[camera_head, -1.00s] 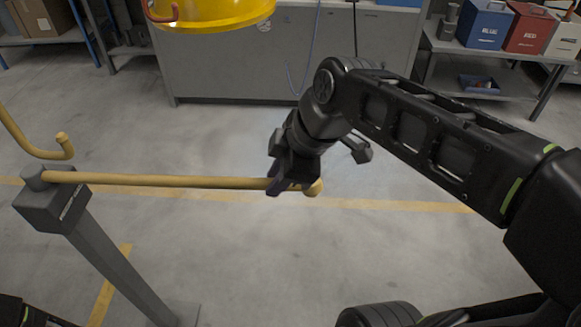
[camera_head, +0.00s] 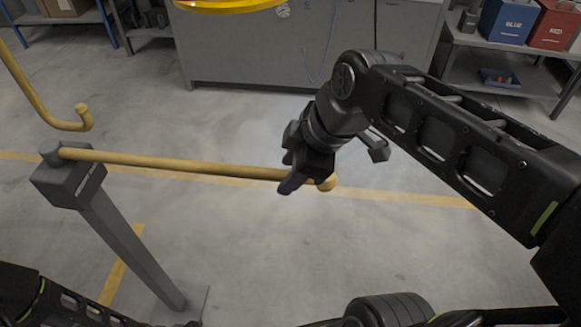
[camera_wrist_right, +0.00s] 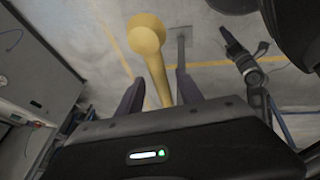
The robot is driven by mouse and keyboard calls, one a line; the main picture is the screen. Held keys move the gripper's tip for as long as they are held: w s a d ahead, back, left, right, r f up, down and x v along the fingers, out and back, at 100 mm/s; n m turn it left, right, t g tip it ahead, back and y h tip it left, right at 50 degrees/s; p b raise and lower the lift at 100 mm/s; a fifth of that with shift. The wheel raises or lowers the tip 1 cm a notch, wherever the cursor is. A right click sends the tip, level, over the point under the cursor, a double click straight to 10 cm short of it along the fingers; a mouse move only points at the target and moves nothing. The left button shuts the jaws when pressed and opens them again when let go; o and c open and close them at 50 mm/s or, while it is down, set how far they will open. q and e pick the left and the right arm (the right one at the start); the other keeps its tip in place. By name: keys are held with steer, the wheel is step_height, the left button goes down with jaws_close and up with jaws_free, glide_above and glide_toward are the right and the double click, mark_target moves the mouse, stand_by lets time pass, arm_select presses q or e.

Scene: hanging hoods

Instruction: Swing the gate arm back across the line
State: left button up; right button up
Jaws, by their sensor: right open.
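The gate arm (camera_head: 185,165) is a yellow bar with a ball at its free end. It runs from a pivot on a grey post (camera_head: 125,240) at the left to the middle of the head view, above the yellow floor line. My right gripper (camera_head: 287,186) is open at the bar's free end. In the right wrist view the bar (camera_wrist_right: 157,75) lies between the two spread fingers (camera_wrist_right: 158,92), with its ball beyond them. My left arm shows at the lower left of the head view, its gripper out of frame. A dark gripper, apparently my left (camera_wrist_right: 238,52), shows in the wrist view; its jaw state is unclear.
A yellow hook (camera_head: 65,120) hangs at the left, close above the post. The yellow hood (camera_head: 225,5) is at the top edge. A grey cabinet (camera_head: 260,50) and a shelf with a blue bin (camera_head: 508,22) and red bin (camera_head: 552,25) stand behind. The floor between is clear.

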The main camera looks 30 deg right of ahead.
steer(key=v, duration=0.8)
steer(key=shift+f, duration=0.1)
stand_by(0.4)
